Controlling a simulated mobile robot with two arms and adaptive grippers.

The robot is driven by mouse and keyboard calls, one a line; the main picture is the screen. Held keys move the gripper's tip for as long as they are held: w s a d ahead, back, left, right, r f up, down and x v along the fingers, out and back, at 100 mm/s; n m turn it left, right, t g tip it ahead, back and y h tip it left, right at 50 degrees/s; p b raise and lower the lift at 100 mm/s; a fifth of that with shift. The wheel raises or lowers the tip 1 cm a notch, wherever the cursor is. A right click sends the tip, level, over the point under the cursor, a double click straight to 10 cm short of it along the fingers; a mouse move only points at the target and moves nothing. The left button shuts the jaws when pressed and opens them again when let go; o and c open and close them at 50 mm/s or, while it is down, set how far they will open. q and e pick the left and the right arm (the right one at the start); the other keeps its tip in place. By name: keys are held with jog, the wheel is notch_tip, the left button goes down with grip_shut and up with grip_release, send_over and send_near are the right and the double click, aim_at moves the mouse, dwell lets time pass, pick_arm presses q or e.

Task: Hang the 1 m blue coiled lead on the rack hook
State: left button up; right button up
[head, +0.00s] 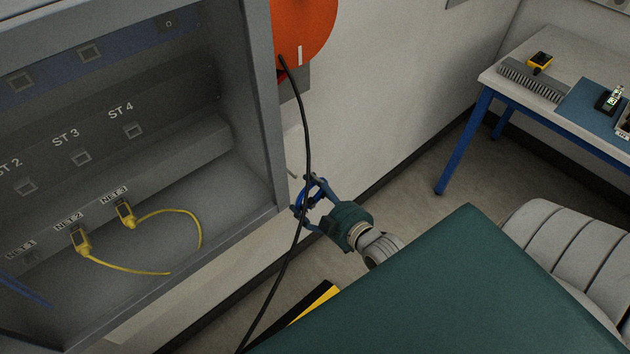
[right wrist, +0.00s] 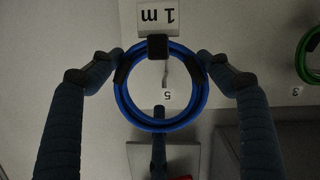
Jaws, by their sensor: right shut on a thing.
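My right gripper (head: 308,198) is shut on the blue coiled lead (right wrist: 123,98) beside the cabinet's right edge. A "1 m" tag (right wrist: 157,17), upside down in this view, sits at the ring's top by a black clip. A thin metal hook (right wrist: 165,75) shows inside the ring's opening, above a "5" label. I cannot tell whether it passes through the ring. In the head view a small peg (head: 292,173) stands out from the wall near the gripper. My left gripper is not in view.
The grey cabinet (head: 262,100) holds yellow leads (head: 125,268). A green coil (right wrist: 302,55) hangs at right in the wrist view. A workbench (head: 498,82) stands far right.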

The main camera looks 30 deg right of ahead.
jog(key=shift+w+a+r+b+x, duration=0.1)
jog(key=shift+r+b+x, duration=0.2)
jog(key=shift+b+x, duration=0.65)
jog(key=shift+w+a+r+b+x, duration=0.1)
jog(key=shift+r+b+x, duration=0.2)
jog(key=shift+x, duration=1.25)
jog(key=shift+w+a+r+b+x, duration=0.1)
jog(key=shift+r+b+x, duration=0.15)
jog(key=shift+b+x, duration=0.75)
jog(key=shift+w+a+f, duration=0.1)
jog(key=shift+w+f, duration=0.7)
jog(key=shift+w, duration=0.05)
